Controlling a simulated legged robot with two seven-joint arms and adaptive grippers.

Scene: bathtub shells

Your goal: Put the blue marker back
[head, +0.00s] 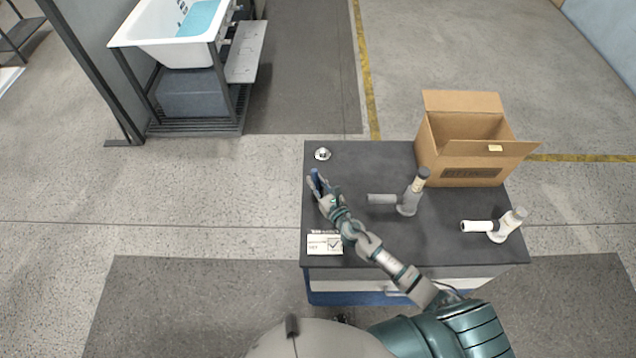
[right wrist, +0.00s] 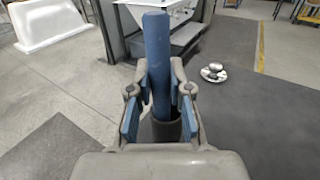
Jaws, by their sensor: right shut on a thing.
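The blue marker (head: 315,180) is upright or nearly so at the left edge of the dark cart top. My right gripper (head: 321,191) is shut on it. In the right wrist view the marker (right wrist: 157,62) stands tall between the fingers (right wrist: 160,92). A dark round cup-like part (right wrist: 166,130) shows at its lower end, partly hidden by the fingers. I cannot tell whether the marker's end is inside it or just above it. My left gripper is not in view.
The cart top (head: 375,240) carries a small metal piece (head: 322,154), a grey pipe-shaped tool (head: 409,198), a white one (head: 497,227), an open cardboard box (head: 465,150) and a check-mark card (head: 324,244). A bathtub (head: 180,45) stands on a rack beyond.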

